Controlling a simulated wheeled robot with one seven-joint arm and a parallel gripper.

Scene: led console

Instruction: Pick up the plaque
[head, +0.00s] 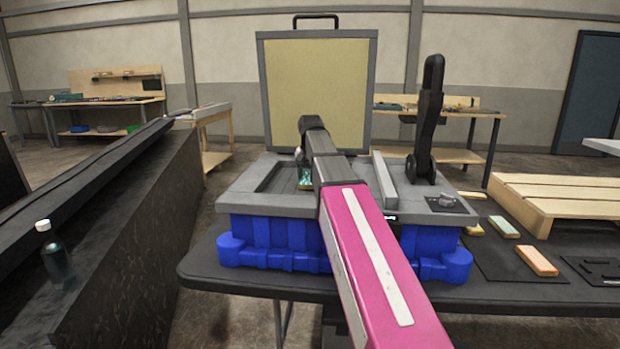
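My pink and black arm reaches over the grey console (245,205), which has a blue base. My gripper (303,165) points down over the console's recessed tray at its left part, mostly hidden by my arm. A small teal and orange thing (305,180) shows right at the fingers; I cannot tell if it is held or just lies below. Flat rounded blocks lie at the right: a pale green one (503,227), an orange one (537,261) and a yellowish one (474,230). I cannot tell which thing is the plaque.
The console's lid (320,90) stands open behind the tray. A tall black handle (430,120) rises at the console's right. A wooden pallet (560,195) lies at the right. A dark bottle (55,255) stands by the conveyor-like barrier (120,220) at the left.

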